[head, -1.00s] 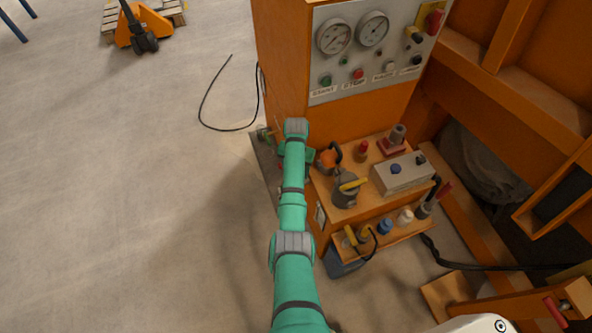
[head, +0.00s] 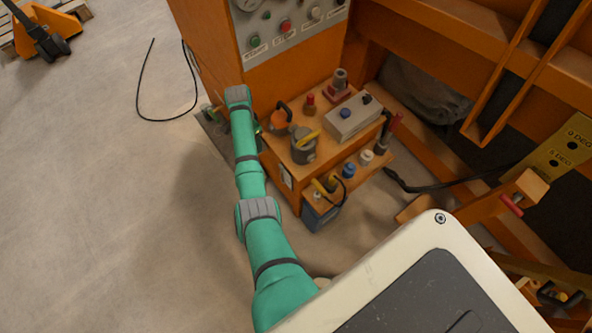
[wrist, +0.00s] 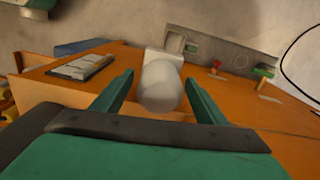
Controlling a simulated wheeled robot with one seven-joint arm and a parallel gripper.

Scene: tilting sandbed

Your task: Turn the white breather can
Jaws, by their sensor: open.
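The white breather can (wrist: 160,88) is a pale rounded cylinder in the wrist view, in front of a white block on the orange surface. My gripper (wrist: 159,78) is open, with one green finger to the left of the can and one to the right. The can appears between the fingers; I cannot tell whether either touches it. In the head view my arm reaches to the left side of the orange cabinet, and I cannot make out the can or the fingertips there.
An orange stepped bench (head: 283,158) holds a grey box (head: 352,117), a grey pot (head: 303,147) and small coloured caps. A black cable (head: 140,95) lies on the floor at left. A label plate (wrist: 82,66) is left of the can. Open floor lies to the left.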

